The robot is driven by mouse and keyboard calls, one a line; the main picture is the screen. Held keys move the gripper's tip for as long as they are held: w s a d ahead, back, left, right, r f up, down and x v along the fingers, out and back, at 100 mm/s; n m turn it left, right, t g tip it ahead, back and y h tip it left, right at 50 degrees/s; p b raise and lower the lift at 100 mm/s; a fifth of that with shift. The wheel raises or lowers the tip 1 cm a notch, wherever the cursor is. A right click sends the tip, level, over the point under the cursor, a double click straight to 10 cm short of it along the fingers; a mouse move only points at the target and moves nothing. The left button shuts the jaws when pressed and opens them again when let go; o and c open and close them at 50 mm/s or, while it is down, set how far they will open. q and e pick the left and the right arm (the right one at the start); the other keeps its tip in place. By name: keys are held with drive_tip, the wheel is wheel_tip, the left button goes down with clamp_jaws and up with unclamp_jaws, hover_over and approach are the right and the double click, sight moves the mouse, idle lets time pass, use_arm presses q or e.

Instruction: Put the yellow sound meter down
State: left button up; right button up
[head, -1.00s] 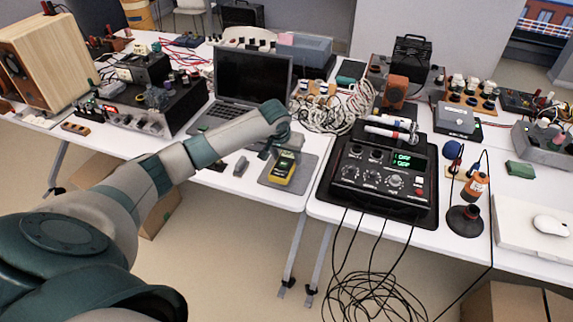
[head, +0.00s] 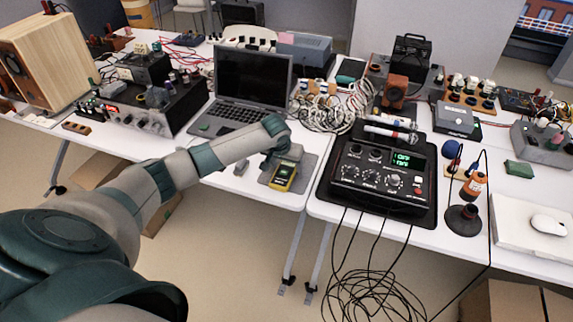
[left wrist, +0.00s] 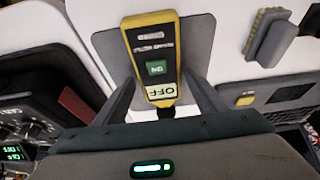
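In the left wrist view the meter (left wrist: 155,60) lies face up between the two fingers of my left gripper (left wrist: 158,82). The fingers stand apart, with narrow gaps seen beside the meter, so the gripper looks open around it. In the head view my left gripper (head: 284,157) hides the meter's far end. My right gripper is not in view.
A small grey block (head: 240,167) lies left of the mat. An open laptop (head: 252,78) stands behind it. A black mixer-like device (head: 372,175) with knobs and a green display stands to the right, across the gap between tables. Coiled white cables (head: 338,110) lie behind.

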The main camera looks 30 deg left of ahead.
use_arm(q)
drive_tip(key=shift+r, duration=0.2)
drive_tip(key=shift+s+d+r, duration=0.1)
drive_tip(key=shift+s+r, duration=0.1)
drive_tip(key=shift+r, duration=0.25)
drive_tip(key=a+b+v, duration=0.1)
drive_tip(key=v, duration=0.9)
drive_tip(key=shift+s+d+r, duration=0.2)
drive_tip(key=shift+d+r, duration=0.2)
drive_tip(key=shift+d, duration=0.1)
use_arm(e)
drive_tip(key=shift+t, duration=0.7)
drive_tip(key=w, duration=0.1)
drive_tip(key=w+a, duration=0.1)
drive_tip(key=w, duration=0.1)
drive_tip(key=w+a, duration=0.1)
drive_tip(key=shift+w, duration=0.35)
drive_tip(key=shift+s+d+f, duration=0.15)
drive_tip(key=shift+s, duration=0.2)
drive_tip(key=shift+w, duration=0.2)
